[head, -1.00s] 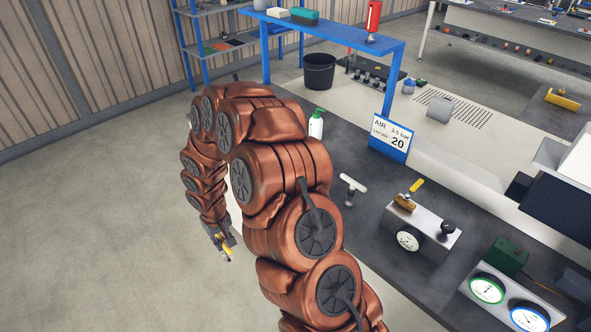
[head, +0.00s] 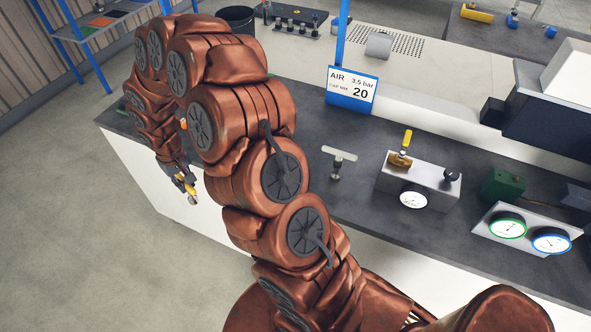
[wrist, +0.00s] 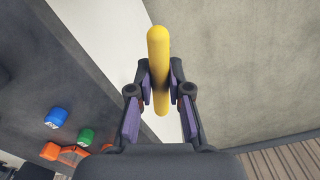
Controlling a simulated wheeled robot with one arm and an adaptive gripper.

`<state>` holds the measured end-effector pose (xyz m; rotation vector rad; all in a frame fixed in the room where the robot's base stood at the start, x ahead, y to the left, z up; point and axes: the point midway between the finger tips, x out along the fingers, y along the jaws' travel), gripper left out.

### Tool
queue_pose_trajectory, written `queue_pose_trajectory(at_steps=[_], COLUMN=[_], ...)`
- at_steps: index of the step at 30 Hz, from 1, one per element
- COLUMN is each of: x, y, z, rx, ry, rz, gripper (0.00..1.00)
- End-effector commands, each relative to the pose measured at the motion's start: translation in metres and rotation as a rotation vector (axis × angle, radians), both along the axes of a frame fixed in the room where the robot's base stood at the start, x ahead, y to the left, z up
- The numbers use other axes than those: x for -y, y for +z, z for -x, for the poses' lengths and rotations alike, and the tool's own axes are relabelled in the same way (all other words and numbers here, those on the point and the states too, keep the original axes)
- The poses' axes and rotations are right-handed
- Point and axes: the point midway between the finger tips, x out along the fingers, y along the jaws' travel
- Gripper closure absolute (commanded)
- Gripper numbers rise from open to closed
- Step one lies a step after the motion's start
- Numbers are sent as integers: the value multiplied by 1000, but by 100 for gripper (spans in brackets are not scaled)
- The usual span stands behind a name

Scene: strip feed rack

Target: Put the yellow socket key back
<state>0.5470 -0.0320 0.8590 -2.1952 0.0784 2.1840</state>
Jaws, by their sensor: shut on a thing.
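The yellow socket key (wrist: 158,42) shows in the wrist view as a smooth, round-ended yellow bar. My gripper (wrist: 160,84) is shut on it, with a finger on each side. In the head view my gripper (head: 184,181) hangs at the left, in front of the white side of the workbench, and a bit of yellow shows at its fingers. The key's lower part is partly hidden by the fingers in the wrist view. I cannot make out the key's place in the rack.
The dark workbench top (head: 310,120) carries a white T-handled tool (head: 337,160), a valve block (head: 418,178) with a yellow lever, gauges (head: 508,228) and an AIR sign (head: 352,88). The wrist view shows a blue block (wrist: 57,118) and a green block (wrist: 86,136). Open floor lies left.

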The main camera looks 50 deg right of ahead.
Motion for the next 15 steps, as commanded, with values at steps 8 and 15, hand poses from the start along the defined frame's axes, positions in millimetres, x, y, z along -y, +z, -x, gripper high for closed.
queue_pose_trajectory(at_steps=[8,15], x=[31,62], y=[6,24], z=[-13,-7], rx=[5,7], ry=[-79,-164], rz=[-1,-1], gripper=[100,100])
